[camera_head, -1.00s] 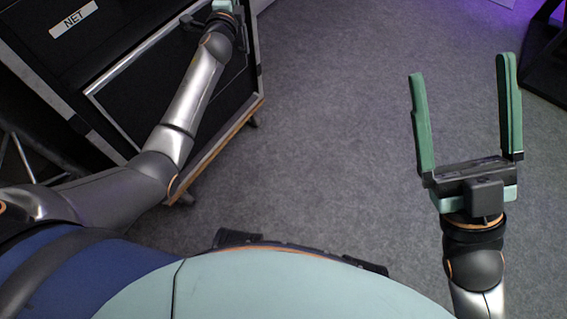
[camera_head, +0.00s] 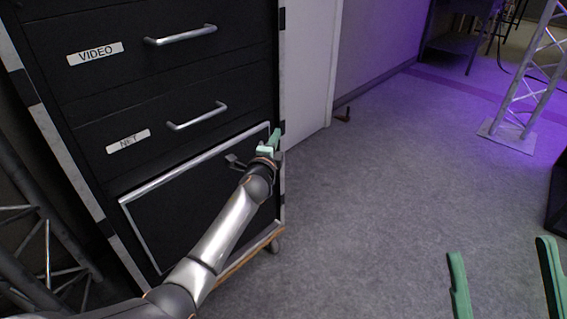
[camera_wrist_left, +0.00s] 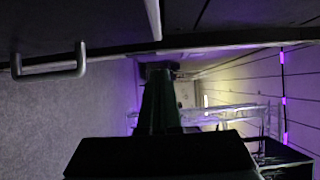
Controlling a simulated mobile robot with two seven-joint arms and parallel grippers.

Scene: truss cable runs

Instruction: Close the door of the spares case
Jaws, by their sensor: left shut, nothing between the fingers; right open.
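The spares case appears to be the tall black case (camera_head: 100,165) at the left of the head view. Its low door (camera_head: 180,215), a dark panel in a silver frame, looks about flush with the front; I cannot tell whether a small gap is left. A small dark handle (camera_head: 235,161) stands out from it, and a handle also shows in the left wrist view (camera_wrist_left: 48,66). My left gripper (camera_head: 274,142) is shut and empty at the door's upper right corner, hiding that edge; contact is unclear. My right gripper (camera_head: 500,247) is open and empty over the floor.
Drawers marked VIDEO (camera_head: 95,53) and NET (camera_head: 127,140), with bar handles, sit above the door. A truss leg on a base plate (camera_head: 508,136) stands at the far right. Dark truss (camera_head: 45,255) is left of the case. The grey floor (camera_head: 370,190) between is clear.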

